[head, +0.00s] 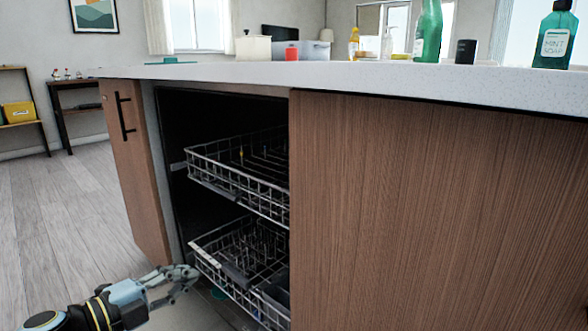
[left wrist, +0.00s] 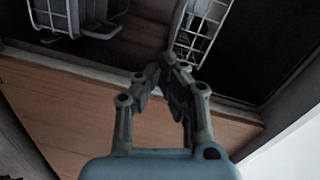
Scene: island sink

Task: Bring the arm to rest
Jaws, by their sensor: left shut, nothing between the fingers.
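My left gripper (head: 184,281) is low in the head view, beside the lower dishwasher rack (head: 240,250). Its fingers are shut with nothing between them. In the left wrist view the left gripper (left wrist: 170,65) points toward the dishwasher opening, with a part of a white wire rack (left wrist: 205,30) beyond its tips. I cannot tell whether the gripper touches the rack. My left arm comes in from the lower left corner. My right gripper is in neither view.
The upper rack (head: 245,170) sits in the dishwasher. A brown wood panel (head: 430,210) stands to the right. Above is the white countertop (head: 400,80) with a green bottle (head: 430,30) and a mint soap bottle (head: 555,38). The wood floor (head: 60,210) at left is clear.

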